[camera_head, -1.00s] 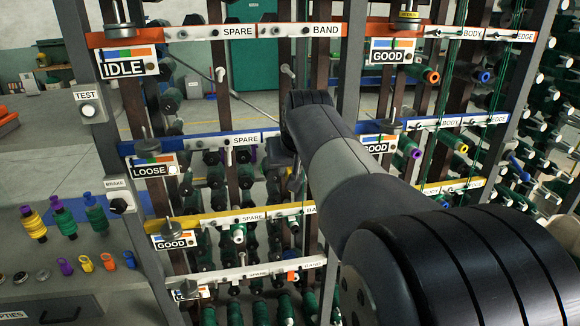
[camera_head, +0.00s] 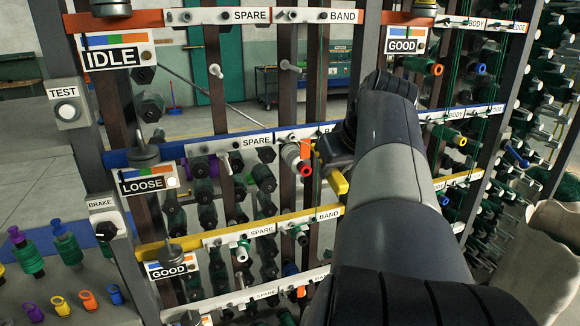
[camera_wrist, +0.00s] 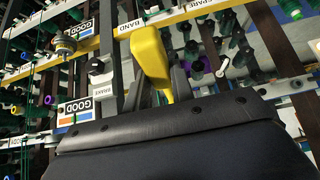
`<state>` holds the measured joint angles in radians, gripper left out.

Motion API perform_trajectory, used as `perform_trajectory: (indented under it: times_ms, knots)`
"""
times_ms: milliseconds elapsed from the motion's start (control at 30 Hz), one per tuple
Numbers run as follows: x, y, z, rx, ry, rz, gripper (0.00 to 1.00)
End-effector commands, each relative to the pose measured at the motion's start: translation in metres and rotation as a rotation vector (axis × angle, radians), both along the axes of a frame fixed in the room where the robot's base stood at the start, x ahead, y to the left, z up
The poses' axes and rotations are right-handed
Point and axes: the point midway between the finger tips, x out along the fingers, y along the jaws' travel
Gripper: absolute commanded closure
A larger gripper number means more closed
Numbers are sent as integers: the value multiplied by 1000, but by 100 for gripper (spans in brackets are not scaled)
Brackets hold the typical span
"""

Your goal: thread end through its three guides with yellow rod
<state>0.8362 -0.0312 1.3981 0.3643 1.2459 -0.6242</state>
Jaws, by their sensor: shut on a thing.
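My gripper (camera_head: 332,158) is beside the rack, right of the blue rail's SPARE label. It is shut on the yellow rod (camera_head: 336,181), whose thick yellow end sticks out below the jaws. In the wrist view the yellow rod (camera_wrist: 150,55) rises between the dark fingers (camera_wrist: 158,90), in front of the BAND strip. A pale spool with an orange flag and a red tip (camera_head: 298,158) sits just left of the gripper, apart from the rod. I cannot make out the thread end or tell which fittings are its three guides. My arm hides part of the rack.
The rack has orange, blue, yellow and white rails with IDLE (camera_head: 112,57), LOOSE (camera_head: 147,180) and GOOD (camera_head: 172,269) signs. Several spools and pegs stick out close by. A grey bench with bobbins (camera_head: 66,242) stands at the lower left.

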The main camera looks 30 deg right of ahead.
Motion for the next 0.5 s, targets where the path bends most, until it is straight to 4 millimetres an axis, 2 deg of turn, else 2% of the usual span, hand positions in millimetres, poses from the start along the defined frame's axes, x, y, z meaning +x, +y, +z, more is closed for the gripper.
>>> perform_trajectory:
  times_ms: [500]
  knots:
    - [4,-1,2,0,0,0,100]
